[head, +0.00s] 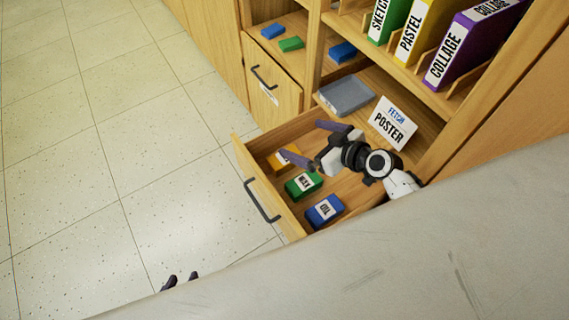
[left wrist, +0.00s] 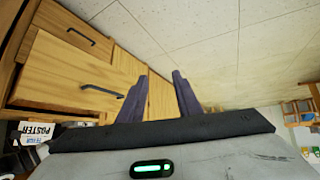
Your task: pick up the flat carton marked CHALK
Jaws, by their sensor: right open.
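An orange carton (head: 283,159) lies in the open drawer (head: 241,160), at its far left in the head view. Its label is partly covered by my right gripper, so I cannot read CHALK on it. My right gripper (head: 314,145) is open above the drawer, just right of the orange carton, and appears empty. A green carton (head: 302,185) and a blue carton marked OIL (head: 324,211) lie nearer in the same drawer. My left gripper (head: 181,279) shows only its fingertips at the lower edge. In the left wrist view (left wrist: 160,77) its fingers are apart and empty.
A closed drawer (head: 270,95) with a dark handle stands beyond. A grey tray (head: 346,96) and a POSTER sign (head: 391,124) stand on the shelf behind the drawer. Upright binders (head: 465,45) fill the upper shelf. A pale grey surface (head: 400,265) spans the foreground. The floor at left is clear.

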